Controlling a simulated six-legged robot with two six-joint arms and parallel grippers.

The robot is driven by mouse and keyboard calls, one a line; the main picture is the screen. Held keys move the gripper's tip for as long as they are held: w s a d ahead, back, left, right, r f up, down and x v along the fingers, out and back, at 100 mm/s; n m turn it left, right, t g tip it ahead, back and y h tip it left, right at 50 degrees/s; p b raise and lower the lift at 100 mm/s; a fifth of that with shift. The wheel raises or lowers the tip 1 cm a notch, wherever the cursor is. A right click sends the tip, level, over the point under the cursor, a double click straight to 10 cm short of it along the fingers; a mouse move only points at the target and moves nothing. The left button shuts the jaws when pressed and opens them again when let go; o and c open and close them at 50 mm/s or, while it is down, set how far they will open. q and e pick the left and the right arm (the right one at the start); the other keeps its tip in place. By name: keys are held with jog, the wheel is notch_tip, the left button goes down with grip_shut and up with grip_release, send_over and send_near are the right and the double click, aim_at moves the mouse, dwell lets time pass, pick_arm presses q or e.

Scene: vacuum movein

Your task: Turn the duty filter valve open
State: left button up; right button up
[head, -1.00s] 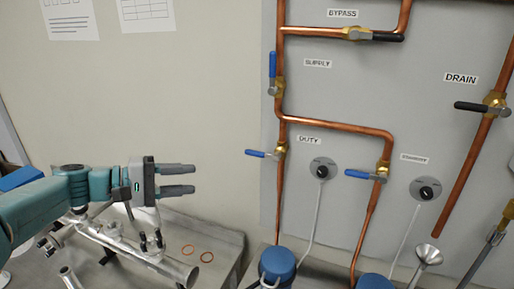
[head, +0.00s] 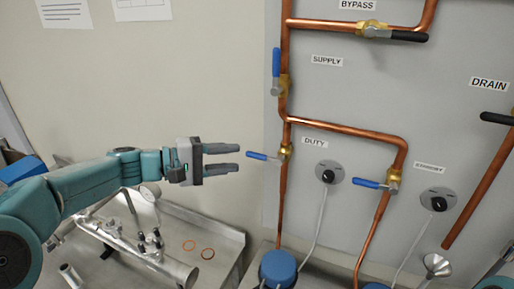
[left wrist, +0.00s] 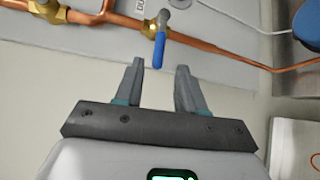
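In the left wrist view the open fingers (left wrist: 160,78) point toward the blue lever (left wrist: 160,50), which lies ahead between the fingertips. My right gripper is in neither view.
The supply valve's blue lever (head: 276,62) stands upright above. The standby valve's blue lever (head: 368,183) points left. A bypass valve (head: 372,29) with a black handle is at the top. A metal tray (head: 220,240) with pipe parts and two rings lies below my left arm.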

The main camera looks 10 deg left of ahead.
aim_at(253, 156)
pick_arm(q)
jog(key=x, duration=0.1)
jog(key=p+x, duration=0.1)
jog(key=x, duration=0.3)
jog(key=shift+s+d+r+p, duration=0.15)
jog(key=shift+d+r+p, duration=0.15)
jog(key=shift+d+p, duration=0.1)
jog(key=shift+w+d+f, duration=0.45)
jog(key=shift+w+d, duration=0.1)
jog(key=shift+w, duration=0.3)
jog(key=shift+s+a+r, duration=0.15)
jog(key=shift+s+r, duration=0.1)
jog(key=shift+s, duration=0.2)
jog(key=shift+c, duration=0.3)
jog(key=c, duration=0.5)
grip_shut()
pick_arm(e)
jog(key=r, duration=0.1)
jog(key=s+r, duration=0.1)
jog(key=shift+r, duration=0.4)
